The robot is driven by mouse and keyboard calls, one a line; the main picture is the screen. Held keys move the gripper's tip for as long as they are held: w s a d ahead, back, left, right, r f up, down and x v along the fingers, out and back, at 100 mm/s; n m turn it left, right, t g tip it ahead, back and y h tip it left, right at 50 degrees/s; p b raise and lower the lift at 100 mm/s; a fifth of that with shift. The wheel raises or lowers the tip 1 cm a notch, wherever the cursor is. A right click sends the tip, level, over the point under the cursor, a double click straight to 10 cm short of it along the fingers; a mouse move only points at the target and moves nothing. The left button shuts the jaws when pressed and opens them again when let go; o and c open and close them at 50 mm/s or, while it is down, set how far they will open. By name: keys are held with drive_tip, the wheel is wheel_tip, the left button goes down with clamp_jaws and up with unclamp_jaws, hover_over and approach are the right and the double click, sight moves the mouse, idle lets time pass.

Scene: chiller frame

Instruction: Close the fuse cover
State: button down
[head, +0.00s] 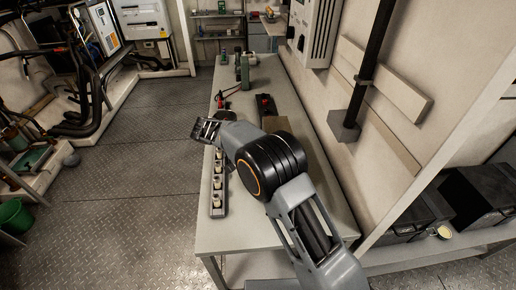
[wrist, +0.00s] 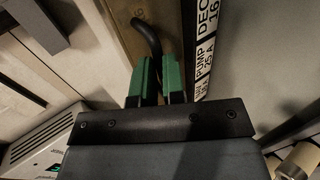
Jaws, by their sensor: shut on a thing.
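In the wrist view my gripper (wrist: 158,72) has two green fingers shut on a black curved handle (wrist: 147,35). The handle rises between the fingers and bends over to the left. A brown, flat panel (wrist: 122,25) lies behind the handle, and I cannot tell for sure that it is the fuse cover. A white label strip (wrist: 205,55) with black print such as "PUMP 25 A" runs along its right. In the head view a dark fuse strip with several cream fuses (head: 217,183) lies along the table's left edge.
The grey table (head: 240,234) is bare near its front. A green upright object (head: 244,70) and a dark box with a red top (head: 265,104) stand farther back. A black post (head: 375,45) runs down the right wall. The floor left of the table is clear.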

drive_tip(key=shift+s+a+f+b, duration=0.1)
drive_tip(key=shift+f+b, duration=0.15)
drive_tip(key=shift+f, duration=0.4)
drive_tip(key=shift+s+a+f+b, duration=0.1)
drive_tip(key=shift+f+b, duration=0.1)
drive_tip(key=shift+f, duration=0.4)
drive_tip(key=c, duration=1.2)
unclamp_jaws()
drive_tip(key=shift+a+f, duration=0.1)
drive_tip(key=shift+a, duration=0.1)
drive_tip(key=shift+w+d, duration=0.1)
drive_tip(key=shift+r, duration=0.2)
